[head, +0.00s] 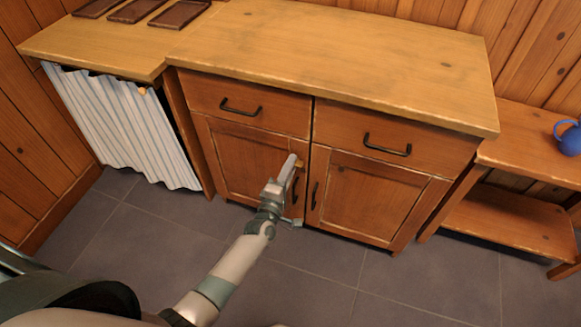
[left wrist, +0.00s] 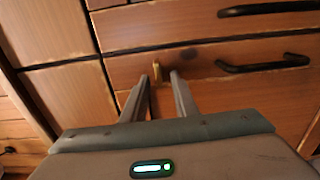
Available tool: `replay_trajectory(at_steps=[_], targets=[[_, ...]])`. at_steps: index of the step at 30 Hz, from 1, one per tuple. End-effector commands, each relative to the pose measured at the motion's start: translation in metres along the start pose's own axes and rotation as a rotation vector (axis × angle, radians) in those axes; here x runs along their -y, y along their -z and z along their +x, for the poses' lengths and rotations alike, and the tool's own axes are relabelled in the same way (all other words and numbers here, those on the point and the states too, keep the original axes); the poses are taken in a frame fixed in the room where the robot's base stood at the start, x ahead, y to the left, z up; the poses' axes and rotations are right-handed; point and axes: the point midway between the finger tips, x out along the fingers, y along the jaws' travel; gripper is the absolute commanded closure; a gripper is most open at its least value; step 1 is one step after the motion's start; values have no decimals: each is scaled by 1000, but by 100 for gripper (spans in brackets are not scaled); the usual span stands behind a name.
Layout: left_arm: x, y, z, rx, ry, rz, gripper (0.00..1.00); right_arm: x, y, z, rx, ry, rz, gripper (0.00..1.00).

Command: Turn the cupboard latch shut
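The cupboard latch is a small brass-coloured piece (head: 299,163) high on the left door (head: 238,160), close to the seam between the two doors. In the left wrist view the latch (left wrist: 157,69) lies roughly crosswise to the seam, apparently just short of it. My left gripper (head: 294,160) is in front of the latch and hides part of it in the head view. Its fingers (left wrist: 160,77) are apart, with the latch showing between and just beyond the tips; I cannot tell whether they touch it. Both doors look closed. My right gripper is not in view.
Black handles (head: 295,190) (head: 314,195) stand on both doors below the latch, and drawers with black pulls (head: 240,107) (head: 387,146) are above. A striped curtain (head: 120,125) hangs at left. A shelf unit (head: 520,215) with a blue jug (head: 570,139) stands at right. The tiled floor is clear.

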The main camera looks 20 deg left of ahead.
Motion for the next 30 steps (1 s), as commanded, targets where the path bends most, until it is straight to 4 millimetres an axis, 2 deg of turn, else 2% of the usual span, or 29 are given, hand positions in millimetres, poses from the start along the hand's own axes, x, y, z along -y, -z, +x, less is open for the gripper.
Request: replay_trajectory(at_steps=[8, 14, 20, 30], targets=[[0, 0, -1, 0, 0, 0, 74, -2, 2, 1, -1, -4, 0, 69], [0, 0, -10, 0, -1, 0, 74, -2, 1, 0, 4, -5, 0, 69], [0, 0, -36, 0, 1, 0, 74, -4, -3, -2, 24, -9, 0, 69], [1, 0, -102, 1, 3, 0, 74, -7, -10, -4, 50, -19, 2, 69]])
